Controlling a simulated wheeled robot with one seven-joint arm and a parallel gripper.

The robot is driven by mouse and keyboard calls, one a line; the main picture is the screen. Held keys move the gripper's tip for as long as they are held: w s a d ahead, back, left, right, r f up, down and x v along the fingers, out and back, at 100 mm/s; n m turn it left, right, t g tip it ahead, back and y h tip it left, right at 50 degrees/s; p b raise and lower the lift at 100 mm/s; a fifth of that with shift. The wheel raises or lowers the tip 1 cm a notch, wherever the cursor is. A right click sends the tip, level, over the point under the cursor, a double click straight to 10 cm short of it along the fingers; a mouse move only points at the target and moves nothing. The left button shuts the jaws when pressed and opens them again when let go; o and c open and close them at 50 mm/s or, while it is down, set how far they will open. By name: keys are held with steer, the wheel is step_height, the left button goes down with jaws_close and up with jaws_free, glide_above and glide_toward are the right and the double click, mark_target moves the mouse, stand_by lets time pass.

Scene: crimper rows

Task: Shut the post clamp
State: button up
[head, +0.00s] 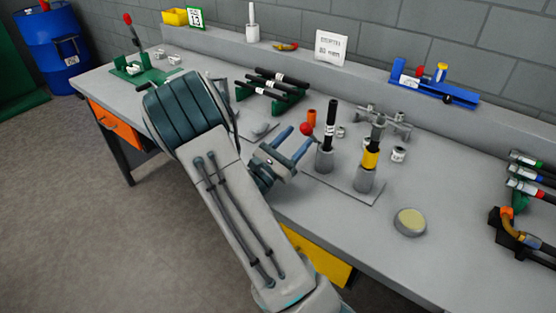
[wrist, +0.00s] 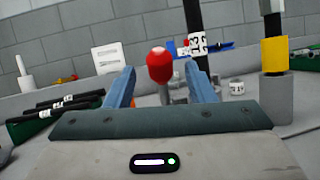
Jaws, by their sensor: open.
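A red ball knob (head: 306,129) stands by the dark post with a white label (head: 325,146). I take it to be the handle of the post clamp; the clamp body is mostly hidden. My gripper (head: 300,136) is open, its two blue fingers pointing at the knob. In the wrist view the red knob (wrist: 160,64) on its pale stem appears between the fingertips of my gripper (wrist: 161,72). No finger visibly touches it; the exact depth is unclear. A second post with a yellow band (head: 370,158) stands to the right on the same grey plate (head: 343,186).
A grey fixture (head: 384,120) and small fittings stand behind the posts. A round pale-topped disc (head: 410,222) lies to the right. A green rack of dark hoses (head: 272,90) stands behind my gripper. The bench front right is mostly clear.

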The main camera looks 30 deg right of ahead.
steer(key=v, duration=0.9)
steer(key=shift+s+b, duration=0.1)
steer(key=shift+b, duration=0.2)
